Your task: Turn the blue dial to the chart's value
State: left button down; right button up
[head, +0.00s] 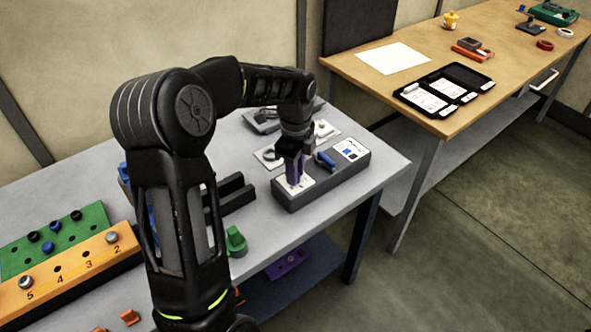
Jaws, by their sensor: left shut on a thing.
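A dark grey box (330,185) sits near the right end of the grey table. A white dial face (306,184) lies on its left part, and a white chart card (351,149) with blue marks lies on its right part. The card's writing is too small to read. My left gripper (294,178) points down over the dial face and is shut on the blue dial, which the fingers mostly hide. The dial's pointer reading cannot be told. A blue handle (325,160) stands on the box between dial and card. My right gripper is out of view.
White plates with fittings (268,157) stand just behind the box. A black slotted block (235,190) and a green part (236,241) lie to the left. A green peg board (55,240) and orange numbered board (65,272) are farther left. A wooden table (470,75) stands behind right.

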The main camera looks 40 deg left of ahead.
pick_arm(q)
jog(key=shift+m, duration=0.5)
jog(key=c, duration=1.2)
grip_release()
jog(key=shift+r, duration=0.1)
notch_tip(320, 180, up, 8)
jog(key=shift+f+b, duration=0.2)
jog(key=shift+b, duration=0.25)
